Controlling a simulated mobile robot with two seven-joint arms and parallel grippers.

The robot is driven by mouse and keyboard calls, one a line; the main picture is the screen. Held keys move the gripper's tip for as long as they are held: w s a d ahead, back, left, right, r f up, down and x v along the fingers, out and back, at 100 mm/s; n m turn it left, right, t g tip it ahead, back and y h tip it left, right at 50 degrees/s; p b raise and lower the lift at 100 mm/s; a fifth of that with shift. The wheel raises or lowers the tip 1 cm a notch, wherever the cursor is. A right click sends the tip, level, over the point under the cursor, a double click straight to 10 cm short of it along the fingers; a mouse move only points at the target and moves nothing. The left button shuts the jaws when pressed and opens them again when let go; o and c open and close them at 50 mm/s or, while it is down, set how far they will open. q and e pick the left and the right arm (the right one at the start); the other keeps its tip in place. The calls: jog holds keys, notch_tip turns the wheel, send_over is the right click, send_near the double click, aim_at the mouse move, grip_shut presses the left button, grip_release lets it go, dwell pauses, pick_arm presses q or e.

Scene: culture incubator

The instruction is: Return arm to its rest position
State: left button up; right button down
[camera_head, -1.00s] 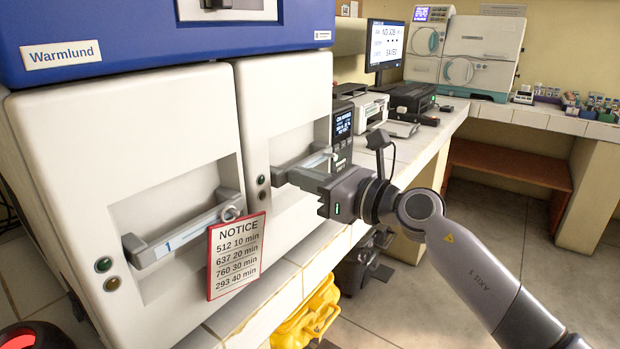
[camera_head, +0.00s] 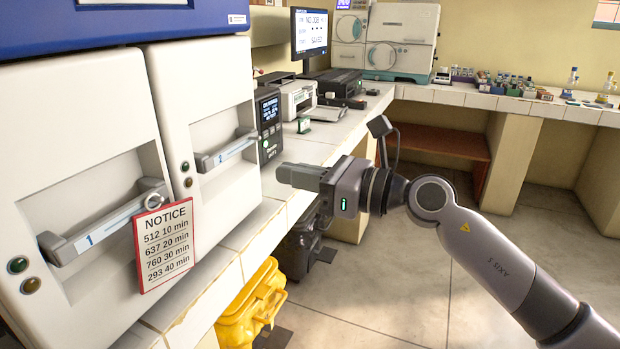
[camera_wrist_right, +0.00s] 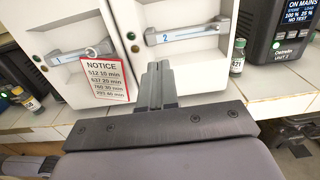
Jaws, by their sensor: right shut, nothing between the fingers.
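My right gripper (camera_head: 299,176) is in the middle of the head view, in the air in front of the white incubator (camera_head: 205,93). Its fingers point left and are shut with nothing between them. It is apart from the door handle marked 2 (camera_head: 226,150). The right wrist view shows the closed fingers (camera_wrist_right: 158,72) below the incubator doors, with handle 2 above them. Handle 1 (camera_head: 105,225) is at the left, with a red-framed notice (camera_head: 164,245) hanging from it. Both doors look closed. My left gripper is not in view.
A yellow bin (camera_head: 252,307) and a dark bin (camera_head: 300,250) stand below the counter edge (camera_head: 236,240). A monitor (camera_head: 309,34), a printer (camera_head: 297,98) and a teal-and-white machine (camera_head: 386,42) are at the back. The floor (camera_head: 400,295) on the right is clear.

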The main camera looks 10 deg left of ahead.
jog(key=s+d+f+m+t+h+p, duration=0.3)
jog(key=d+f+m+t+h, duration=0.4)
jog(key=m, duration=1)
jog(key=s+d+f+m+t+h+p, duration=0.25)
jog(key=d+f+m+t, duration=0.25)
jog(key=d+f+m, duration=0.9)
pick_arm(q)
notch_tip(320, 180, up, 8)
jog(key=p, duration=0.3)
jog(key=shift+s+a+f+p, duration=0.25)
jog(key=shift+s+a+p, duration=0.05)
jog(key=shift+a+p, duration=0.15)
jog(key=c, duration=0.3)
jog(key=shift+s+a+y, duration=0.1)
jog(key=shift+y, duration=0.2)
pick_arm(e)
jog(key=s+d+f+m+g+h, duration=0.2)
jog(key=s+d+f+m+g, duration=0.1)
jog(key=s+f+m, duration=0.3)
jog(key=s+d+f+m+g+h, duration=0.3)
jog(key=s+f+m, duration=0.3)
jog(key=s+m, duration=0.5)
jog(key=shift+s+d+g+h, duration=0.3)
jog(key=shift+s+d+h, duration=0.05)
jog(key=shift+s+d, duration=0.5)
